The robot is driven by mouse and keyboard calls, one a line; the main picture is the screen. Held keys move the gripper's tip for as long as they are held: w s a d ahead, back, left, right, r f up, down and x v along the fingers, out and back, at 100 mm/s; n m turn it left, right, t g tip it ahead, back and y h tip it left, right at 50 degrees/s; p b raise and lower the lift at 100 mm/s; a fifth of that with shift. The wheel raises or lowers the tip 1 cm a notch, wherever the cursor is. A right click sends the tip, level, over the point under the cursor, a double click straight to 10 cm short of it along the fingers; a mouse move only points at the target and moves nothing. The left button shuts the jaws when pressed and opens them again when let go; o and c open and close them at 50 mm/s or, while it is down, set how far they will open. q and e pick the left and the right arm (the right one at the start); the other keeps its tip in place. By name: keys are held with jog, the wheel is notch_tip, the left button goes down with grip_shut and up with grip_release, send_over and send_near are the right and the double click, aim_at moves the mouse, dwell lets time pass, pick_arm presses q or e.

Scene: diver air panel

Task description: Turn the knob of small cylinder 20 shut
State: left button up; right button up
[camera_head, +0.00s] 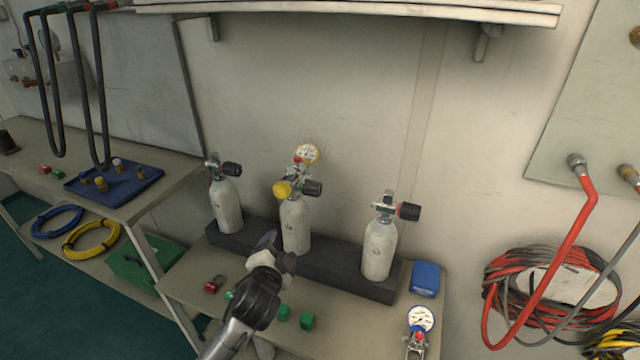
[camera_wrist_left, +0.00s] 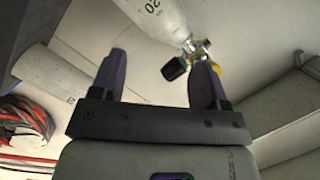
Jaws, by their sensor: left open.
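Small cylinder 20 (camera_head: 296,226) is the middle one of three pale cylinders, upright in the dark rack. Its number shows in the left wrist view (camera_wrist_left: 150,14). Its black knob (camera_head: 312,188) sticks out to the right of the valve, with a yellow cap at the left and a gauge above. My left gripper (camera_head: 275,250) is open and empty, in front of the cylinder's lower body and lower than the knob. My right gripper is out of view.
Similar cylinders stand left (camera_head: 226,206) and right (camera_head: 379,249) in the rack (camera_head: 335,266). Small red and green blocks, a blue box (camera_head: 426,279) and a gauge (camera_head: 420,319) lie on the bench. Red hoses (camera_head: 545,270) hang at the right. A shelf (camera_head: 350,9) runs overhead.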

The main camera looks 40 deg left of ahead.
aim_at(313, 195)
pick_arm(q)
notch_tip(313, 195, up, 5)
jog(key=w+d+m+t+h, duration=0.3)
jog(key=m+t, duration=0.3)
jog(key=m, duration=0.4)
jog(key=b+x, duration=0.1)
jog(key=x, duration=0.3)
jog(key=b+x, duration=0.1)
jog(key=x, duration=0.3)
jog(key=b+x, duration=0.2)
jog(key=x, duration=0.3)
jog(key=shift+s+a+f, duration=0.1)
jog(key=shift+a+f, duration=0.1)
jog(key=shift+a, duration=0.15)
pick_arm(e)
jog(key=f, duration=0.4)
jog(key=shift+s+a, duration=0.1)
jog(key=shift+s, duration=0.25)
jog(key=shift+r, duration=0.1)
